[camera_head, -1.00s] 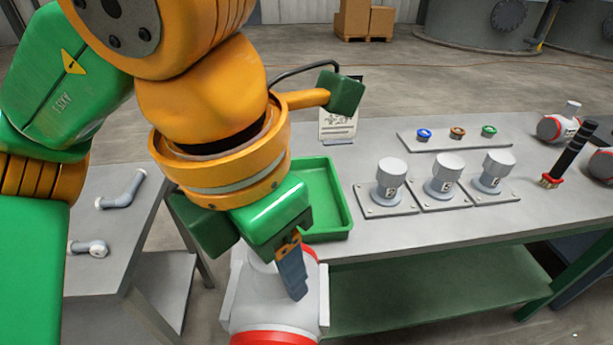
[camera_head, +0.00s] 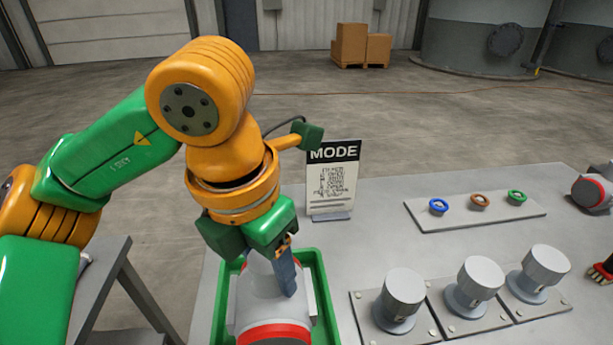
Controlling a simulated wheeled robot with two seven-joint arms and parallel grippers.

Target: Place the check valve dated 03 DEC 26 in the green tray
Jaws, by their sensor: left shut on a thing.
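My left gripper (camera_head: 284,270) is shut on a grey check valve (camera_head: 262,303) with a red band, near the bottom centre of the head view. The valve is over or inside the green tray (camera_head: 325,300); I cannot tell whether it touches the tray floor. The tray's rim shows on both sides of the valve. No date on the held valve can be read from here. Another grey and red valve (camera_head: 592,192) lies at the right edge, partly cut off. My right gripper is not in view.
A MODE sign (camera_head: 333,180) stands behind the tray. A plate (camera_head: 475,212) with blue, brown and green rings lies at the back right. Three grey knobs on plates (camera_head: 472,285) stand right of the tray. A brush (camera_head: 603,270) shows at the right edge.

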